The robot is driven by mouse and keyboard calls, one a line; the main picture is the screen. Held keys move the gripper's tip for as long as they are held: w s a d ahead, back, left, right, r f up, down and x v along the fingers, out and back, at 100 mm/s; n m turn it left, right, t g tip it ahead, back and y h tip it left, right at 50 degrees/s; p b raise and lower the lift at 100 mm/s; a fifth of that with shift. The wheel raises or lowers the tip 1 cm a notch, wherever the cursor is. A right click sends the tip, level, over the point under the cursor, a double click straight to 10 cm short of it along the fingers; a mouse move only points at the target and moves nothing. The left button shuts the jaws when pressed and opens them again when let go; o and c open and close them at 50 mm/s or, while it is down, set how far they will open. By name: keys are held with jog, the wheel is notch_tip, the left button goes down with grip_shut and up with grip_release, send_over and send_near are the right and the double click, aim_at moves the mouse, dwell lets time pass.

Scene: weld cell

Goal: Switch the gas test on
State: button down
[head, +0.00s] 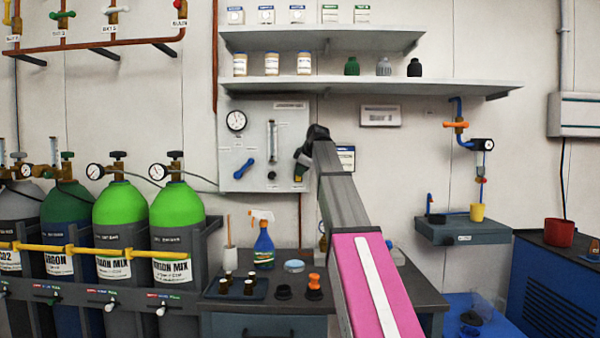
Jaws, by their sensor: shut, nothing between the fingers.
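A pale grey gas panel (230,148) hangs on the wall below the lower shelf. It carries a round gauge (236,121), a clear flow tube (272,142), a tilted blue lever (244,168) and a small black knob (271,175). My gripper (299,177) is shut and empty at the panel's lower right part. I cannot tell whether the fingers touch the panel. The labels are too small to read, so I cannot tell which control is the gas test switch or how it is set.
Two wall shelves (370,86) hold jars and caps above. Gas cylinders (177,225) stand in a rack at left. The bench (222,308) below holds a spray bottle (263,247), a tray of small bottles and dark cups.

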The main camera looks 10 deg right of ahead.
jog(key=shift+w, duration=0.1)
jog(key=shift+w+r, duration=0.15)
jog(key=shift+w, duration=0.15)
jog(key=shift+r, duration=0.8)
